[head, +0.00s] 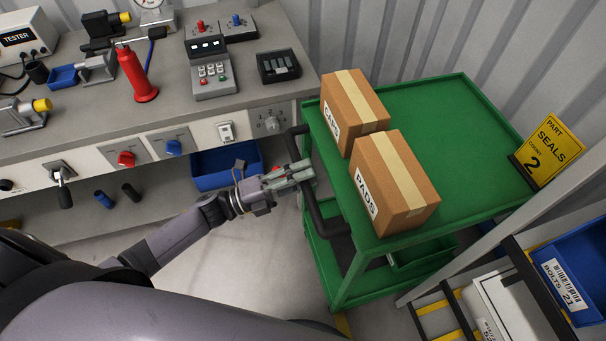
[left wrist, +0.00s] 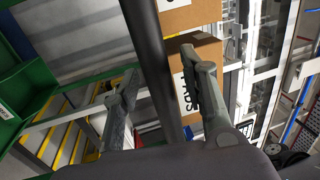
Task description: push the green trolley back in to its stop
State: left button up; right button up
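The green trolley (head: 455,125) stands right of the workbench, with a black push handle (head: 325,220) on its near left side. Two cardboard boxes, marked CAPS (head: 352,105) and PADS (head: 395,180), sit on its top. My left gripper (head: 305,171) is at the handle. In the left wrist view the dark handle bar (left wrist: 150,45) runs between the two spread fingers of the left gripper (left wrist: 160,68); I see no clear contact. The trolley's stop cannot be made out. My right gripper is not in view.
A yellow SEALS sign (head: 548,150) and a rack with a blue bin (head: 580,270) are at the right.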

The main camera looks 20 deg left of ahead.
pick_arm(q)
jog(key=shift+c, duration=0.2)
grip_shut()
dwell(0.3)
dwell(0.4)
